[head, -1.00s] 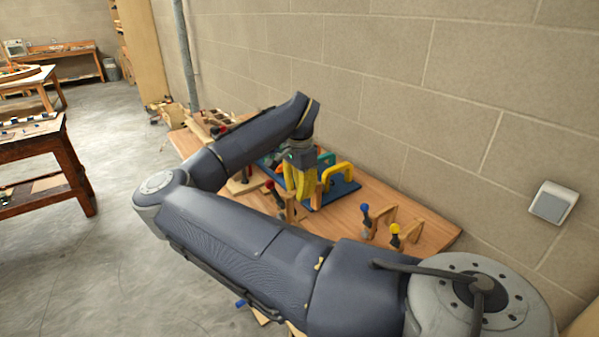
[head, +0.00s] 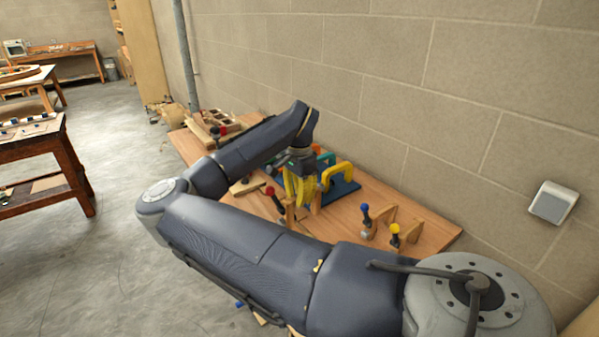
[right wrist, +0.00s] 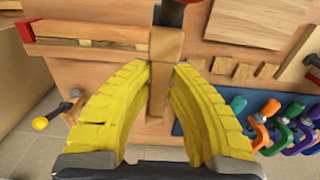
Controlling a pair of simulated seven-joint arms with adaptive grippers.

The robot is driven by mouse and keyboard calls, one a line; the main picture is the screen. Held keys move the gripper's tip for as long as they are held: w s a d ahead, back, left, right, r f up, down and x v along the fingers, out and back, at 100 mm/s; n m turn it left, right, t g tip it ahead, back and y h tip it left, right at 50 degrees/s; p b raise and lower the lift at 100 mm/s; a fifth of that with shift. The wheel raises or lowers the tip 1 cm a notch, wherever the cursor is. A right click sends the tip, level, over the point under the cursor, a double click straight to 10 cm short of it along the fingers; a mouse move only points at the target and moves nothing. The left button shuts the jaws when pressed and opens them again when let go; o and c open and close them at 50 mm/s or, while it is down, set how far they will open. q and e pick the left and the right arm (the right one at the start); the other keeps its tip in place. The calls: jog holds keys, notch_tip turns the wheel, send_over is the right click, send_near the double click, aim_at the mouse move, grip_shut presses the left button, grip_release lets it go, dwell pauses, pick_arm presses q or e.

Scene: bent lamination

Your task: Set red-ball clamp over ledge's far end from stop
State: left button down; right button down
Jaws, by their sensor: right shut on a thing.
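My right gripper (head: 298,190) has its yellow fingers shut on the wooden red-ball clamp (head: 288,212), with the red ball (head: 270,191) to the left of the fingers. In the right wrist view, the clamp's wooden body (right wrist: 165,55) stands between the fingertips and the red ball (right wrist: 170,12) is cut by the top edge. Beyond it lies a wooden ledge (right wrist: 90,30) with a red block, apparently the stop (right wrist: 25,32), at its left end. The clamp covers the ledge's right end, so I cannot tell whether they touch. My left gripper is out of view.
Clamps with a blue ball (head: 365,208) and a yellow ball (head: 395,229) stand to the right on the bench. A blue board (head: 345,190) with colourful clamps lies by the wall. Small wooden blocks (right wrist: 225,66) lie right of the held clamp.

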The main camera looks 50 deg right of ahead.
jog(key=shift+f, duration=0.35)
dwell(0.4)
jog(key=shift+f, duration=1.9)
jog(key=shift+f, duration=0.5)
jog(key=shift+f, duration=1.5)
jog(key=shift+f, duration=0.35)
dwell(0.3)
jog(key=c, duration=1.3)
grip_release()
jog(key=shift+o, duration=0.2)
notch_tip(320, 180, up, 12)
jog(key=shift+r, duration=0.1)
jog(key=shift+r, duration=0.1)
